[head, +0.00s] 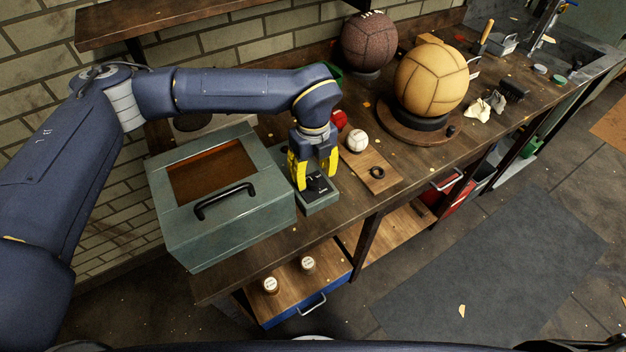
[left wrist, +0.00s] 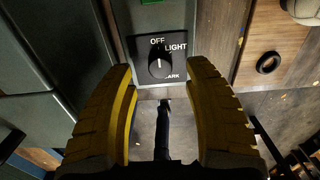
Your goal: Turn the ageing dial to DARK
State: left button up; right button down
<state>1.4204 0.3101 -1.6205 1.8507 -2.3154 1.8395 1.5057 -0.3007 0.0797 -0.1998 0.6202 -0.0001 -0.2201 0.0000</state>
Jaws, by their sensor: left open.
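The ageing dial (left wrist: 160,66) is a round black knob on a grey control panel (left wrist: 122,14) beside the grey-green box. A white mark on the knob seems to point up towards OFF. My left gripper (head: 314,176) points down over the panel, its yellow fingers apart. In the left wrist view, the fingers (left wrist: 163,78) lie on either side of the dial, and nothing is held. I cannot tell whether they touch it. My right gripper is out of view.
The grey-green box (head: 270,226) with a black handle stands left of the panel. To the right are a wooden board (head: 378,184) with a black ring, a white ball (head: 357,141) and a tan ball (head: 432,80) on a stand. The bench's front edge is close.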

aim_at(313, 181)
pick_arm(q)
jog(key=shift+f, duration=1.65)
grip_shut()
